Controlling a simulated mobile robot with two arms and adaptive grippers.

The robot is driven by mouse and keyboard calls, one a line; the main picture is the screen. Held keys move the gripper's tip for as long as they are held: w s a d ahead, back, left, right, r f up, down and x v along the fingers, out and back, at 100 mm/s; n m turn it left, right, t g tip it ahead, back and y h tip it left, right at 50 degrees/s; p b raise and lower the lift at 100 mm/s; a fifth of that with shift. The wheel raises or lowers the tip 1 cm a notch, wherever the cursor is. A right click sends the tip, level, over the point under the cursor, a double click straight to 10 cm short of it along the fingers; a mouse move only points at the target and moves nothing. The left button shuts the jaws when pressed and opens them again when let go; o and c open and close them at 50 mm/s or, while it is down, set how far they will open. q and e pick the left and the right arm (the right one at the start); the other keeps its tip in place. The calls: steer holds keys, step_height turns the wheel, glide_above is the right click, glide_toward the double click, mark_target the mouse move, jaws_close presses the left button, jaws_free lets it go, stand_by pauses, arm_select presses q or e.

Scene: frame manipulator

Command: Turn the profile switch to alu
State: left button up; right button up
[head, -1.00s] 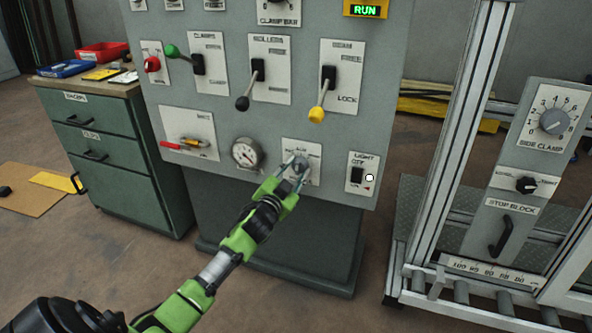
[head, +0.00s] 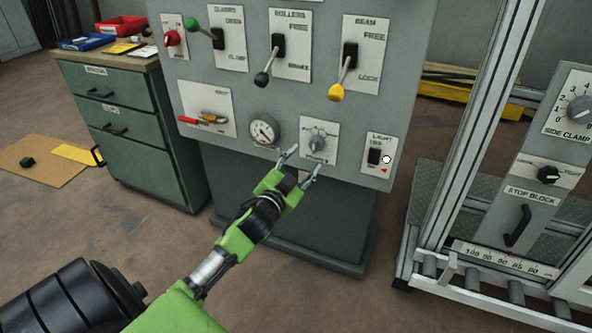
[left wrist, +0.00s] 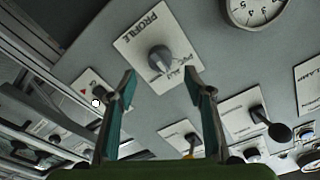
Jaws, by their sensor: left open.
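The profile switch (head: 317,139) is a grey knob on a white plate, low on the grey control panel (head: 283,135). In the left wrist view the knob (left wrist: 160,58) sits ahead of my fingers, with "PROFILE" on one side of its plate and the PVC and ALU lettering on the other. I cannot tell surely which label it points to. My left gripper (head: 302,163) is open and empty, just below and in front of the plate, apart from the knob. Its two fingers (left wrist: 160,80) are spread in the left wrist view. My right gripper is not in view.
A light switch (head: 374,157) is right of the plate, and a round gauge (head: 263,130) is left of it. Levers with black (head: 262,79) and yellow (head: 336,92) knobs hang above. A green drawer cabinet (head: 130,130) stands left; an aluminium frame (head: 470,130) stands right.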

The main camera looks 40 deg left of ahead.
arm_select(q)
steer(key=v, duration=0.4)
steer(key=shift+s, duration=0.35)
steer(key=shift+d, duration=0.1)
